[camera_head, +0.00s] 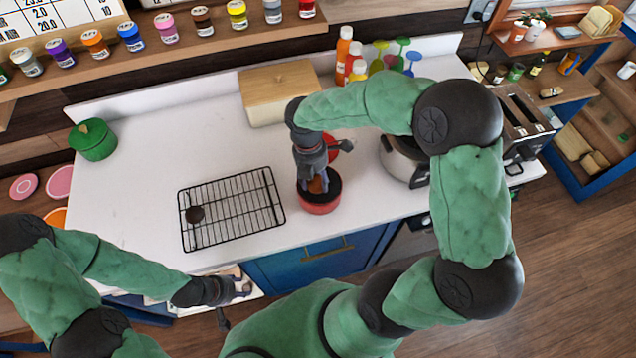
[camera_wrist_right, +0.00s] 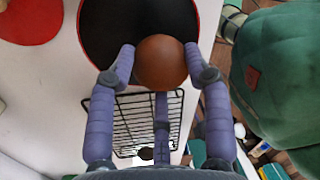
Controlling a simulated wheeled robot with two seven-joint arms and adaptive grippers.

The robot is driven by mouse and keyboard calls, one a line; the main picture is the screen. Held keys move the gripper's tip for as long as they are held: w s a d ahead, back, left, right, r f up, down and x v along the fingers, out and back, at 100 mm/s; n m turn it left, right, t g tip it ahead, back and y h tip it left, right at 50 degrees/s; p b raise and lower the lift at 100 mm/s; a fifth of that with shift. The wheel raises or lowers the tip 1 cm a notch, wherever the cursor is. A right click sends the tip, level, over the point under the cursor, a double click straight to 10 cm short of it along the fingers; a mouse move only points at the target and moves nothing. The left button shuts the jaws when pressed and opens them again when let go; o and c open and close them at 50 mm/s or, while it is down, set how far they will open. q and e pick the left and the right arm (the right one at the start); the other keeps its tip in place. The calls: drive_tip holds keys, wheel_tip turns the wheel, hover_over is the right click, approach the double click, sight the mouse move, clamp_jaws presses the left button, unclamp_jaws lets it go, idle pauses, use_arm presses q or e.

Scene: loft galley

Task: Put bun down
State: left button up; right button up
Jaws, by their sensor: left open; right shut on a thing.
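The bun (camera_wrist_right: 160,62) is a round brown ball between the fingers of my right gripper (camera_wrist_right: 161,75) in the right wrist view. In the head view the right gripper (camera_head: 314,180) points down over a red pot (camera_head: 319,208) with a dark inside, and the bun is mostly hidden by the fingers. In the wrist view the bun is in front of the pot's dark inside (camera_wrist_right: 112,30); I cannot tell whether they touch. My left gripper (camera_head: 240,287) is open and empty at the counter's front edge, lower left.
A black wire rack (camera_head: 235,212) lies left of the pot, with a small dark round thing (camera_head: 195,214) on it. A red disc (camera_head: 347,146) lies behind the pot.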

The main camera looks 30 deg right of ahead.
sight(318, 184)
drive_tip(key=shift+w+d+f, duration=0.3)
drive_tip(key=shift+d+f, duration=0.05)
drive_tip(key=shift+f, duration=0.2)
drive_tip(key=shift+w+d+f, duration=0.25)
drive_tip(key=shift+d+f, duration=0.1)
drive_tip(key=shift+f, duration=0.15)
drive_tip(key=shift+w+f+b, duration=0.1)
drive_tip(key=shift+f+b, duration=0.25)
drive_tip(key=shift+f, duration=1.3)
drive_tip(key=shift+f, duration=0.4)
drive_tip(key=o, duration=1)
drive_tip(key=shift+o, duration=0.2)
drive_tip(key=shift+r, duration=0.1)
wheel_tip(318, 184, up, 13)
drive_tip(key=w+p, duration=0.1)
drive_tip(key=shift+w+a+f, duration=0.2)
drive_tip(key=shift+w+a, duration=0.05)
drive_tip(key=shift+w, duration=0.05)
